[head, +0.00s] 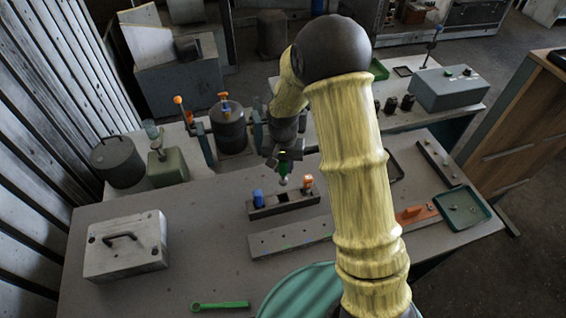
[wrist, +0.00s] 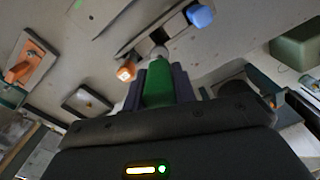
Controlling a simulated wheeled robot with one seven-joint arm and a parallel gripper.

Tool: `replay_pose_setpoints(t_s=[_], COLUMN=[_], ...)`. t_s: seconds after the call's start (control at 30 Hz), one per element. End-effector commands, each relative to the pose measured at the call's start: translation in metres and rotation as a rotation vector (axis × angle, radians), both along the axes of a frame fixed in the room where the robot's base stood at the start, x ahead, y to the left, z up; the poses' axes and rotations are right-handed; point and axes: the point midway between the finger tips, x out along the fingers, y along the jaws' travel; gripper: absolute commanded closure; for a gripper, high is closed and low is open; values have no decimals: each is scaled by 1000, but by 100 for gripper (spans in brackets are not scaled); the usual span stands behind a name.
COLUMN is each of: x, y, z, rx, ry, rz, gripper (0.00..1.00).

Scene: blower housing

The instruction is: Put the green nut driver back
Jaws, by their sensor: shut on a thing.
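The green nut driver (head: 284,169) is in my gripper (head: 285,153), which is shut on its handle. It hangs upright with its metal end down, above the small tool rack (head: 262,212). Its green handle (wrist: 157,88) fills the space between my fingers in the wrist view. The rack holds a blue-handled tool (head: 258,198) at its left end and an orange-handled tool (head: 307,183) at its right end, with a dark opening between them. The blue (wrist: 201,15) and orange (wrist: 126,71) handles also show in the wrist view. I cannot tell whether the driver's tip touches the rack.
A long grey bar (head: 290,240) lies in front of the rack. A white case (head: 125,246) stands left, and a green wrench (head: 220,305) lies at the front. A green tray (head: 462,209) is at right. Canisters (head: 228,128) stand behind. The tabletop left of the rack is clear.

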Motion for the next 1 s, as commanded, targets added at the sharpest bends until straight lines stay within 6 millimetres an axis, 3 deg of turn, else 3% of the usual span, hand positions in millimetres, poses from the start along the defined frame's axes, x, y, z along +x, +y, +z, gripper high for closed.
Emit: replay_pose_setpoints(t_s=[0.27, 1.0], x=[0, 0], y=[0, 1], z=[-9, -77], rx=[0, 0], ry=[0, 0], rz=[0, 3], gripper=[100, 100])
